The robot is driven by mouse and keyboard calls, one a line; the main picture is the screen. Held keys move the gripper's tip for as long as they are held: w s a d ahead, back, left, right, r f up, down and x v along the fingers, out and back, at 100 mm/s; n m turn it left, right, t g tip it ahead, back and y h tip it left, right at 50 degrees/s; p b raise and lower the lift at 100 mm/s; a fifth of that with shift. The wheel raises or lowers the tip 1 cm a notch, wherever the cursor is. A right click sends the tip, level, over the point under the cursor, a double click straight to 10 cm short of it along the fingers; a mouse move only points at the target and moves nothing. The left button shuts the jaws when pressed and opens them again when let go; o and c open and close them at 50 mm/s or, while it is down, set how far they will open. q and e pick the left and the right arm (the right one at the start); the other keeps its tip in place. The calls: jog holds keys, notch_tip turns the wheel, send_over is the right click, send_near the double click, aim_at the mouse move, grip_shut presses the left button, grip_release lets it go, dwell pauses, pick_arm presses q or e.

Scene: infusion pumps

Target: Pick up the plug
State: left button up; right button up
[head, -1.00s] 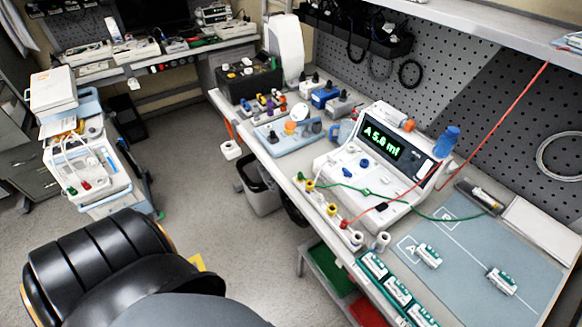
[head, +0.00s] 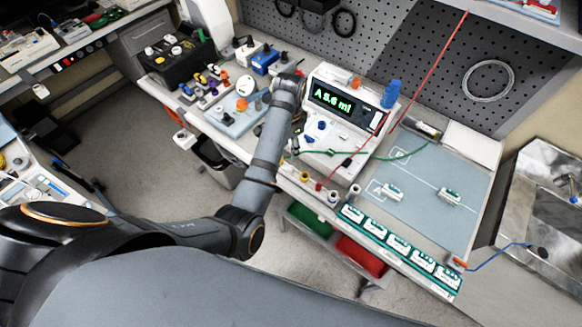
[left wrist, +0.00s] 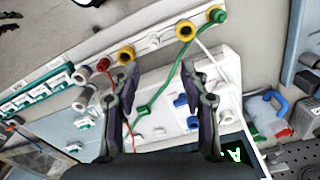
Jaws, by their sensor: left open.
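Which lead end is the plug is not clear. In the left wrist view a green plug (left wrist: 216,15) stands in a yellow-ringed post on the bench's front strip. Its green lead (left wrist: 178,75) runs to the white pump tester. A red plug (left wrist: 103,64) with a red lead stands at another post. My left gripper (left wrist: 160,78) is open and empty, its fingers over the tester's front edge, with the green lead passing between them in the picture. My right gripper is not in view.
The tester (head: 325,130) has a lit green display. A blue-grey mat (head: 420,205) with small modules lies to its right. A row of modules (head: 400,245) lines the bench's front edge. A blue tray (head: 228,120) stands left of the arm. A red lead (head: 430,65) slants overhead.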

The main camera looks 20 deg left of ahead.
pick_arm(q)
jog(key=p, duration=0.1)
send_over(291, 167)
jog(key=f, duration=0.4)
jog(key=shift+w+a+f, duration=0.1)
jog(key=shift+w+a, duration=0.05)
jog(key=shift+a, duration=0.05)
jog(key=shift+w+f, duration=0.1)
jog(key=shift+f, duration=0.3)
jog(key=shift+d+f+p, duration=0.1)
jog(key=shift+f+p, duration=0.1)
jog(key=shift+p, duration=0.25)
jog(key=f, duration=0.1)
jog(key=f+p, duration=0.1)
jog(key=f, duration=0.2)
jog(key=shift+s+d+p, duration=0.2)
jog(key=shift+s+p, duration=0.15)
jog(key=shift+f, duration=0.4)
jog(key=c, duration=0.9)
jog(key=shift+c, duration=0.2)
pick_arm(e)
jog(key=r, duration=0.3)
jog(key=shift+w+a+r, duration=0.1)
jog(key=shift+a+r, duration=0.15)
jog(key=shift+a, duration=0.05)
